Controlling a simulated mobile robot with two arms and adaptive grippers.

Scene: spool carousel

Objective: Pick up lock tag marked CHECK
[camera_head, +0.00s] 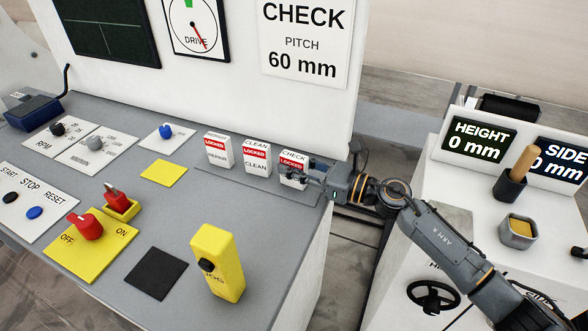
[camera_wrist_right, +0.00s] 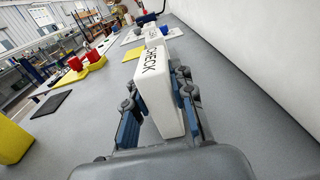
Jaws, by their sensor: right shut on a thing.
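The lock tag marked CHECK (camera_head: 292,160) is a white block with a red LOCKED band, at the right end of a row of tags on the grey console. In the right wrist view the CHECK tag (camera_wrist_right: 157,90) stands upright between the fingers. My right gripper (camera_head: 308,176) reaches in from the right and is shut on this tag; its fingers show on both sides of it in the wrist view (camera_wrist_right: 158,112). I cannot tell whether the tag's base touches the console. My left gripper is not in view.
The CLEAN tag (camera_head: 257,157) and REPAIR tag (camera_head: 217,150) stand left of the CHECK tag. A yellow pendant block (camera_head: 220,265), a black pad (camera_head: 155,273) and red switches (camera_head: 87,226) are nearer. A white wall panel rises behind; the console's right edge is close.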

